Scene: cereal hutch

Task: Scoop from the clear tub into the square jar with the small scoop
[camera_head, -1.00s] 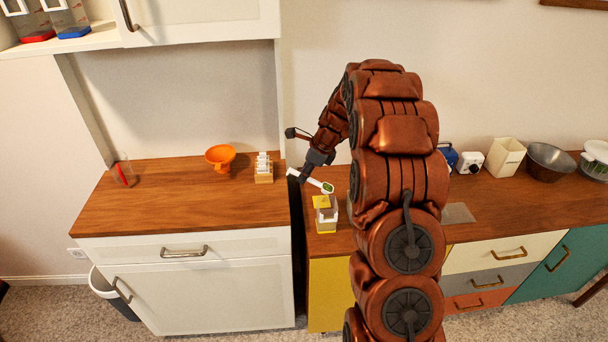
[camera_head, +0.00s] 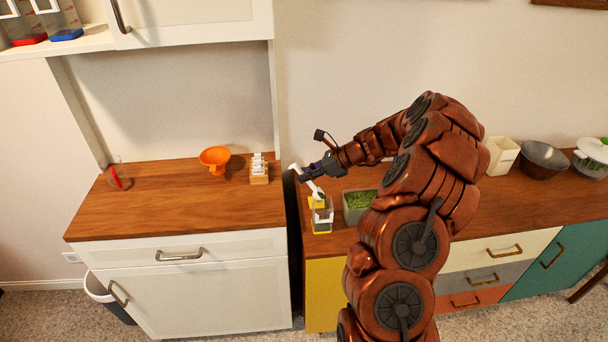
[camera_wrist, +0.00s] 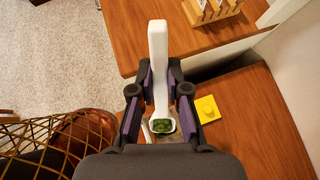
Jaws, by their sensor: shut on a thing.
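My gripper (camera_head: 308,173) is shut on the handle of the small white scoop (camera_head: 318,191), just above the counter's left end. In the wrist view the scoop's handle (camera_wrist: 158,50) runs up between the fingers (camera_wrist: 159,90), and green bits show in its bowl (camera_wrist: 162,127). In the head view the scoop slants down to the right, its bowl over the square jar (camera_head: 322,218). The jar is clear and open; I cannot tell whether it holds any bits. The clear tub (camera_head: 347,215), filled with green bits, stands right of the jar, partly hidden by my arm.
A yellow lid (camera_wrist: 207,109) lies on the counter behind the jar. A gap separates this counter from the left cabinet, which bears an orange funnel (camera_head: 215,157) and a small wooden rack (camera_head: 259,178). A cream container (camera_head: 502,155) and metal bowl (camera_head: 544,158) stand at right.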

